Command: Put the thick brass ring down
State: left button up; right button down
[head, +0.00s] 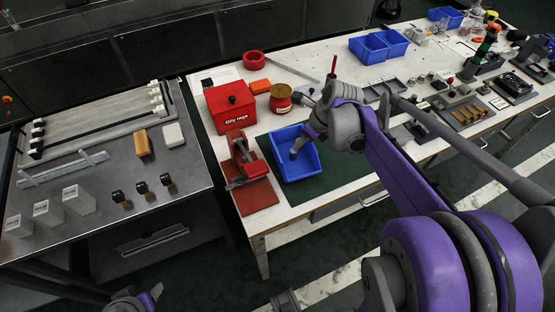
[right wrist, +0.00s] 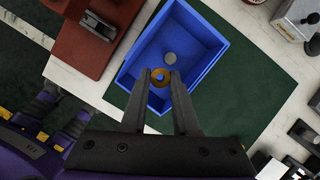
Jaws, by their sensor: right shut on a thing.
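The thick brass ring (right wrist: 161,77) is between the fingertips of my right gripper (right wrist: 161,78) in the right wrist view. The gripper is shut on it, and its hole faces the camera. In the head view my right gripper (head: 297,150) points down into a blue bin (head: 300,176); the ring cannot be made out there. The bin also shows in the right wrist view (right wrist: 208,68), with a grey round piece (right wrist: 170,58) on its floor. The ring appears over the bin's near end; I cannot tell its height above the floor.
The bin stands on a green mat (head: 325,184). Two more blue bins (head: 378,46) are farther back.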

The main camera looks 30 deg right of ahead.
aim_at(295, 166)
notch_tip(295, 166, down, 10)
jog(key=shift+b, duration=0.65)
jog(key=shift+f, duration=0.1)
jog(key=c, duration=1.1)
grip_release()
jog(key=shift+f, duration=0.1)
jog(key=o, duration=0.4)
jog(key=shift+o, duration=0.2)
